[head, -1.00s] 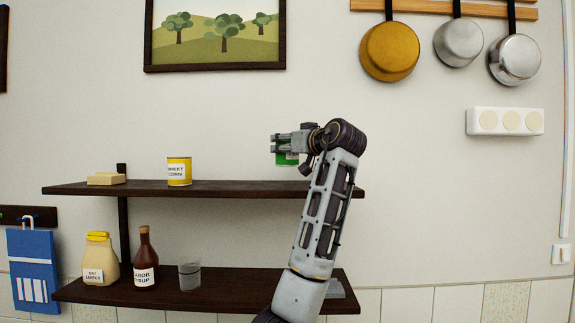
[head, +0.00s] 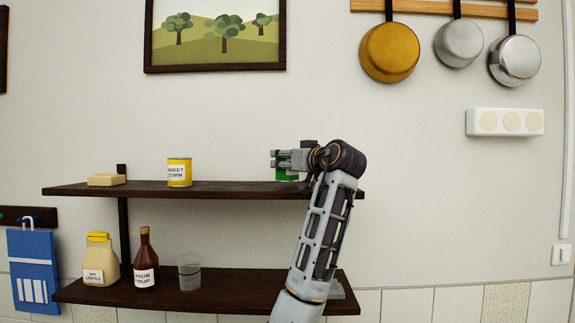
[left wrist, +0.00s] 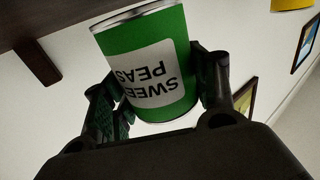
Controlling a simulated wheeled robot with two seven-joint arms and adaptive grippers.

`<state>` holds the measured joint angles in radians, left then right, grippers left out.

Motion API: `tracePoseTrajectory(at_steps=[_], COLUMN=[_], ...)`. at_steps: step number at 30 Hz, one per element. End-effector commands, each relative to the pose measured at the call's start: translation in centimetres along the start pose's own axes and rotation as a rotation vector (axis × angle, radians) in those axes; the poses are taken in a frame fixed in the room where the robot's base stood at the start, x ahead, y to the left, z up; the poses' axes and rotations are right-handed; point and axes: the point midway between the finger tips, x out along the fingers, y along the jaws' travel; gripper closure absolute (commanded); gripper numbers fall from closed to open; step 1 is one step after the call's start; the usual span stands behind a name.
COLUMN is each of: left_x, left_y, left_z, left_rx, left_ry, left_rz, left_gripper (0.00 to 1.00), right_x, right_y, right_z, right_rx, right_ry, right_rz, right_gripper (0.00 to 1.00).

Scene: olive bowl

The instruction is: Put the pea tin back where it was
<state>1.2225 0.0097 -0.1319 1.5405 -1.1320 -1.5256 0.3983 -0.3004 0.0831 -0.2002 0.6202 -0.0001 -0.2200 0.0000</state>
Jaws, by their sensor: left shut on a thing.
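The pea tin (head: 287,175) is green with a white label. In the head view it is mostly hidden by my left gripper (head: 276,160), with a green part showing just above the right part of the upper shelf (head: 235,189). In the left wrist view the tin (left wrist: 150,70) sits between the two fingers of the left gripper (left wrist: 160,95), which is shut on it. Its label reads "SWEET PEAS", upside down in that picture. I cannot tell whether the tin touches the shelf. My right gripper is not in view.
A yellow sweet corn tin (head: 179,172) and a pale block (head: 106,180) stand on the upper shelf's left part. The shelf is clear between the corn tin and my gripper.

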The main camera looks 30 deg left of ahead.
Motion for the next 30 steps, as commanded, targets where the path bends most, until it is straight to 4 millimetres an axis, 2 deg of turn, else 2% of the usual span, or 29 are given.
tracePoseTrajectory(at_steps=[6, 20, 21, 26, 30], left_x=[0.0, 0.0, 0.0, 0.0, 0.0], left_y=[0.0, 0.0, 0.0, 0.0, 0.0], left_z=[1.3, 1.6, 1.7, 1.7, 1.7], left_rx=[-0.001, -0.001, 0.0, 0.0, 0.0], left_ry=[0.002, 0.001, 0.0, 0.0, 0.0], left_rz=[0.0, 0.0, 0.0, 0.0, 0.0], left_gripper=[0.8, 0.8, 0.39, 0.2, 0.2], right_x=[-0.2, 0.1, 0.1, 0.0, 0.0], right_y=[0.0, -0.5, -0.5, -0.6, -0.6], right_z=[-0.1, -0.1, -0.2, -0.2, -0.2], right_rx=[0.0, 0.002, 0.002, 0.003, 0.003], right_ry=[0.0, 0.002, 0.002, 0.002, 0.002], right_rz=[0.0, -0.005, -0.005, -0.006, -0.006], right_gripper=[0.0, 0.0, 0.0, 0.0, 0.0])
